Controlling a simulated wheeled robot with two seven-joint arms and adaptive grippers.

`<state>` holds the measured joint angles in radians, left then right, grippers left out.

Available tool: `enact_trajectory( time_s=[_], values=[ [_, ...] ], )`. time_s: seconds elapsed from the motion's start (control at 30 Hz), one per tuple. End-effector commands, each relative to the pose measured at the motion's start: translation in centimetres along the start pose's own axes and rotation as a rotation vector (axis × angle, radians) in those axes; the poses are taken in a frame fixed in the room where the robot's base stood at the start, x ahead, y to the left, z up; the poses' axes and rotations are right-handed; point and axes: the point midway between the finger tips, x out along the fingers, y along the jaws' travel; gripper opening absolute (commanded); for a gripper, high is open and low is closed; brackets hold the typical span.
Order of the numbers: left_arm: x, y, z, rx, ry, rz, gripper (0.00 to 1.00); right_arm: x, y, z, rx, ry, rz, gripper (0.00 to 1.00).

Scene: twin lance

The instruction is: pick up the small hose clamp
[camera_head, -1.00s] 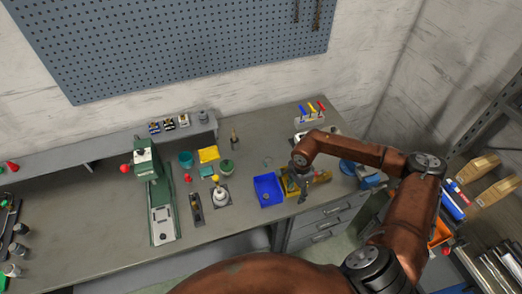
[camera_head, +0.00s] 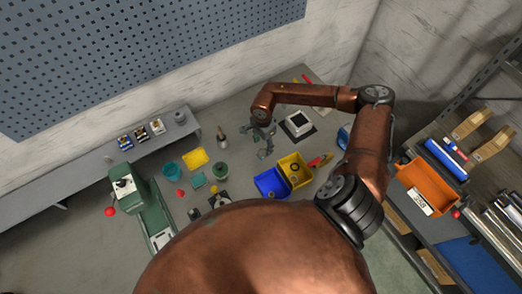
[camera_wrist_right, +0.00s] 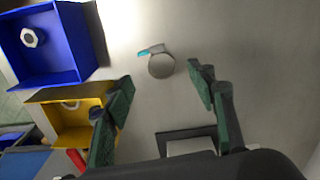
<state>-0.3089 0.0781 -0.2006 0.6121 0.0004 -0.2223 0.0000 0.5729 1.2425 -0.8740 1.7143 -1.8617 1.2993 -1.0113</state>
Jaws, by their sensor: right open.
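A thin round metal band with a cyan screw part (camera_wrist_right: 161,66), which looks like the small hose clamp, lies on the grey bench top in the right wrist view. My right gripper (camera_wrist_right: 162,86) is open and empty, its green-padded fingers to either side of and just short of the band in that view. In the head view the right gripper (camera_head: 265,142) is over the bench, behind the blue bin. I cannot make out the clamp there. My left gripper is not in view.
A blue bin (camera_wrist_right: 75,80) holding a nut and a yellow bin (camera_wrist_right: 45,98) holding a ring stand left of the gripper in the wrist view. A black-framed white square (camera_head: 298,124) lies right of the gripper. A teal cup (camera_head: 171,169) and yellow tray (camera_head: 194,157) stand further left.

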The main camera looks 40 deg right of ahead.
Motion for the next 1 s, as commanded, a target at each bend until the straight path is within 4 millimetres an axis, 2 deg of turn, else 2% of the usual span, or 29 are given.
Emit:
enact_trajectory(
  time_s=[0.17,0.4,0.5,0.67,1.0],
  values=[
    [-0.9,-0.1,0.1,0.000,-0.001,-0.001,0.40,2.0,0.0,-0.1,0.003,-0.001,0.002,0.51],
    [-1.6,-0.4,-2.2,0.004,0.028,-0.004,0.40,5.1,-0.1,-0.2,0.004,-0.002,0.001,0.51],
    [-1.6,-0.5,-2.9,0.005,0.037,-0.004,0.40,5.5,-0.1,-0.3,0.004,0.000,-0.001,0.51],
    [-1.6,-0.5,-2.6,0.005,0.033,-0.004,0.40,5.5,-0.1,-0.3,0.004,0.000,-0.001,0.51],
    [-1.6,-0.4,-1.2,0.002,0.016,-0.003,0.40,5.4,-0.1,-0.3,0.004,0.000,-0.001,0.29]
  ],
)
